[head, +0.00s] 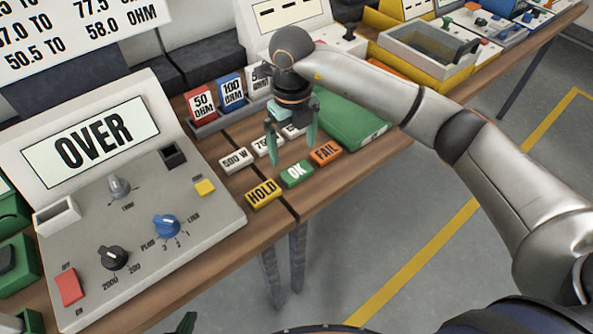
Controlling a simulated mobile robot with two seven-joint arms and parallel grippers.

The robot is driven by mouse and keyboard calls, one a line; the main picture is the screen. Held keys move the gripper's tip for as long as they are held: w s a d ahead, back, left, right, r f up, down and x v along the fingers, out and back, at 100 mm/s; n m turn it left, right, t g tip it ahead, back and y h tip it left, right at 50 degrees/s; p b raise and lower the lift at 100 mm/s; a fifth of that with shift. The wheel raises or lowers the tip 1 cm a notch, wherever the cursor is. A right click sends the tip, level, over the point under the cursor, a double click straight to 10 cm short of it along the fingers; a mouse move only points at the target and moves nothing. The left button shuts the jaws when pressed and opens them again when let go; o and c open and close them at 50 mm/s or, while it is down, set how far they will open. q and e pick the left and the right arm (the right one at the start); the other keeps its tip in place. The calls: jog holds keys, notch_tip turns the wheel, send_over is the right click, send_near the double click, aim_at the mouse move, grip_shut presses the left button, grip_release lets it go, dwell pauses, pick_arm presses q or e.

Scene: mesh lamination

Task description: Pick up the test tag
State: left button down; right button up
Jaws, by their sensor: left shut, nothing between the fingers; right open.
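No tag reads "test", so I cannot tell which one is the test tag. Small labelled blocks lie on the wooden bench: yellow HOLD (263,193), green OK (297,174), orange FAIL (326,152) and white "500" (235,160). More white blocks behind are partly hidden by my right gripper. My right gripper (293,148) is open and empty, pointing down above the white blocks and behind OK.
A grey meter reading OVER (92,142) with knobs fills the left. A rack holds red 50 OHM (202,104) and blue 100 OHM (231,92) cards. A green case (345,120) lies right of my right gripper. A grey bin (430,50) stands farther back.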

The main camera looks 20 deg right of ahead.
aim_at(293, 167)
jog(key=f, duration=0.5)
jog(key=shift+s+p, duration=0.3)
jog(key=shift+c, duration=0.2)
jog(key=c, duration=1)
jog(key=shift+c, duration=0.2)
